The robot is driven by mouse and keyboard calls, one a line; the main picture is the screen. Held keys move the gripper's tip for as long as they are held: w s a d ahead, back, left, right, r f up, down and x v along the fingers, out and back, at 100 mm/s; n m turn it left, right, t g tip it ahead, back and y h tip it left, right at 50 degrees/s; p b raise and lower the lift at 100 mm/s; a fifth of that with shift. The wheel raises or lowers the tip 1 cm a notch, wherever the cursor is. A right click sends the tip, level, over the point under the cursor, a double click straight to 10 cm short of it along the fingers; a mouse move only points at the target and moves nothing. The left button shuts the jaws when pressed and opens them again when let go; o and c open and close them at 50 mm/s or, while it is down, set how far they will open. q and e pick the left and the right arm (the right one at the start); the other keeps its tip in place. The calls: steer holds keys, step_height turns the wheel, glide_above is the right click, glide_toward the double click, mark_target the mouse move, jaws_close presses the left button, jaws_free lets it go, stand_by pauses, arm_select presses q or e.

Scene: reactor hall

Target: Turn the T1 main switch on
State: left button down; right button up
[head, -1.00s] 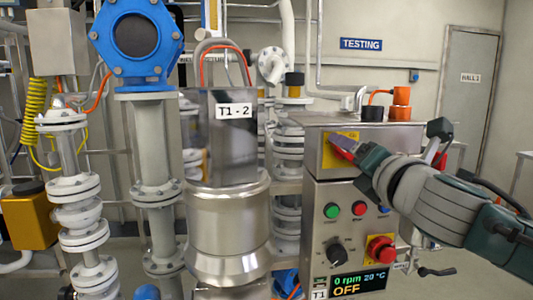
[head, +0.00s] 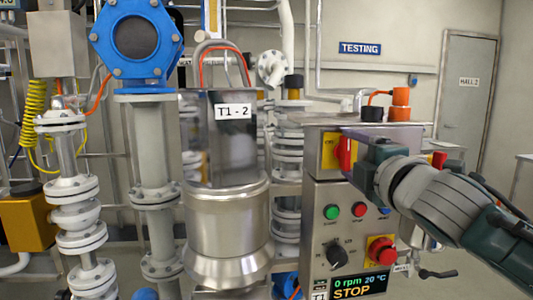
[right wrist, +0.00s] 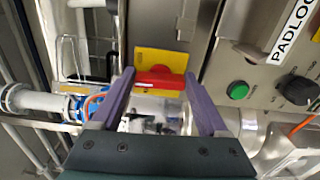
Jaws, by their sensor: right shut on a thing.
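The T1 main switch is a red handle (head: 345,154) on a yellow plate (head: 328,151), high on the front of the steel T1 control box (head: 318,192). In the head view the handle looks upright. My right gripper (head: 349,155) is at the switch, shut on the red handle, and hides part of it and of the plate. In the right wrist view the handle (right wrist: 160,78) lies between the two purple fingertips (right wrist: 160,82), in front of the yellow plate (right wrist: 160,59). The T1 display (head: 358,286) reads 0 rpm, 20 °C and STOP. My left gripper is not in view.
Below the switch are a green button (head: 331,212), a red button (head: 358,209), a black knob (head: 335,254) and a red emergency stop button (head: 381,250). The T1-2 vessel (head: 228,225) and pipes stand left.

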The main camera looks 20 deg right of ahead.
steer(key=shift+m, duration=0.4)
steer(key=o, duration=1.2)
steer(key=shift+o, duration=0.2)
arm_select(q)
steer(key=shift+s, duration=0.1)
arm_select(e)
steer(key=shift+s+r, duration=0.1)
steer(key=shift+r, duration=0.05)
